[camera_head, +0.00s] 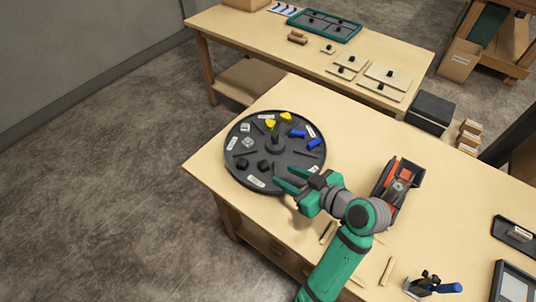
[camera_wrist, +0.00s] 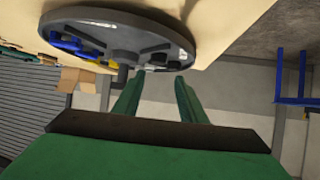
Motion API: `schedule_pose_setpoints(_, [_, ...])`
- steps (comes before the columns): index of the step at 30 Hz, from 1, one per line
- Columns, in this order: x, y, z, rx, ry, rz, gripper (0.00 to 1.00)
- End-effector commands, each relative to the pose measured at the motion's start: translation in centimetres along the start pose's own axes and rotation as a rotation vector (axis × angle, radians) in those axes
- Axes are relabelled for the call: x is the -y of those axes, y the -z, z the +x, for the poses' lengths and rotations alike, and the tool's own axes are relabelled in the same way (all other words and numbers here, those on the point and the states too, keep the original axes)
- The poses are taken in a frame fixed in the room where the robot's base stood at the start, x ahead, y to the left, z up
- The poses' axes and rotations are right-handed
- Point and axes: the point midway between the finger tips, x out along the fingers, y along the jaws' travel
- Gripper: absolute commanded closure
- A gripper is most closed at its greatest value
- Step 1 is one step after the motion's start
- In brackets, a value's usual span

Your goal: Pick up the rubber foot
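Two small black blocks, which look like the rubber feet, lie in the near-left part of a round dark sorting tray (camera_head: 236,177). One black block (camera_head: 264,165) is nearer my gripper; the other black block (camera_head: 242,163) is to its left. My gripper (camera_head: 284,177) is over the tray's near-right rim, to the right of the black blocks and apart from them. Its two green fingers are spread with nothing between them, as the wrist view also shows (camera_wrist: 157,92).
The tray has a central knob (camera_head: 274,142), dividers and white labels. It also holds yellow pieces (camera_head: 285,117), blue pieces (camera_head: 298,133) and grey cubes (camera_head: 247,129). A red-and-black device (camera_head: 397,184) stands right of my arm. A second table with a green-rimmed tray (camera_head: 322,25) is behind.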

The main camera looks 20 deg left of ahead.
Motion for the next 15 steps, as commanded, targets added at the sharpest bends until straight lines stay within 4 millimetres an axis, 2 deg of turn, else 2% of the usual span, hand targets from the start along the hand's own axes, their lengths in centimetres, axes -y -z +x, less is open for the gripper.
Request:
schedule_pose_setpoints(9, [0.0, 0.0, 4.1, 0.002, 0.006, -0.004, 0.62])
schedule_pose_setpoints(15, [0.0, 0.0, 5.5, 0.002, 0.003, -0.003, 0.62])
